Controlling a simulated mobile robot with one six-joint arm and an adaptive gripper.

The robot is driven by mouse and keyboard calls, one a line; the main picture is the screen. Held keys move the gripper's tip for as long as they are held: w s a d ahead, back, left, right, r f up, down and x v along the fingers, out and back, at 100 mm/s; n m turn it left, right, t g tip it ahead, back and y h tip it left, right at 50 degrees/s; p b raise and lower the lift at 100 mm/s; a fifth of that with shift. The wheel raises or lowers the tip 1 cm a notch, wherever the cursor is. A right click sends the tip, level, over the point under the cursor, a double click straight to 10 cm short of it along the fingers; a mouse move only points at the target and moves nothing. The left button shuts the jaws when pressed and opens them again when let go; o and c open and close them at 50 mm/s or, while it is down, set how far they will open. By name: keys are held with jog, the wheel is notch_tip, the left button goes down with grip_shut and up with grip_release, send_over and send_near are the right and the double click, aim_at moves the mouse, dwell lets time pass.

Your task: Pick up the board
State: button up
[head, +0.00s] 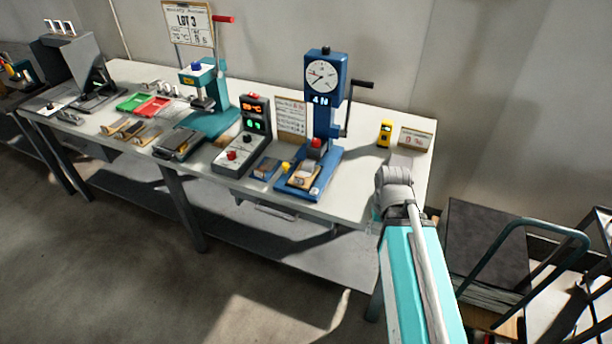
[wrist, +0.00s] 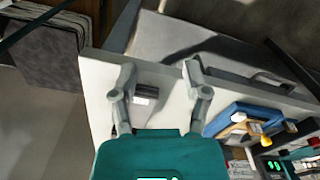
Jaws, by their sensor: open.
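My gripper (wrist: 158,78) is open and empty over the right end of the white bench. A flat grey piece (wrist: 146,97) with a pale label lies on the bench between and below its fingers in the wrist view; I cannot tell whether it is the board. In the head view my wrist (head: 394,186) hides much of that spot. A small tan board-like piece (head: 304,177) lies on the base of the blue dial press (head: 323,80), left of my gripper. Several flat tan and grey pieces (head: 130,130) lie farther left on the bench.
A control box (head: 241,143) with lit displays stands left of the blue press. A yellow device (head: 385,133) and a small sign (head: 416,139) stand behind my wrist. A cart (head: 488,250) with a dark stack is right of the bench. Bare bench surrounds the grey piece.

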jog(key=w+a+r+n+p, duration=0.35)
jog(key=w+a, duration=0.25)
jog(key=w, duration=0.2)
jog(key=w+a+r+n+p, duration=0.2)
jog(key=w+a+n, duration=0.2)
jog(key=w+a, duration=0.3)
notch_tip(320, 180, up, 3)
jog(key=n+p, duration=0.3)
jog(key=n, duration=0.4)
send_over(299, 176)
jog(key=shift+f, duration=0.15)
jog(key=shift+f+m+b, duration=0.15)
jog(key=shift+m+b, duration=0.1)
jog(key=shift+b, duration=0.05)
notch_tip(299, 176, down, 8)
jog(key=b, duration=0.8)
jog(key=shift+f, duration=0.15)
jog(key=shift+f, duration=0.1)
jog(key=shift+f+b, duration=2.5)
jog(key=shift+b, duration=0.3)
grip_shut()
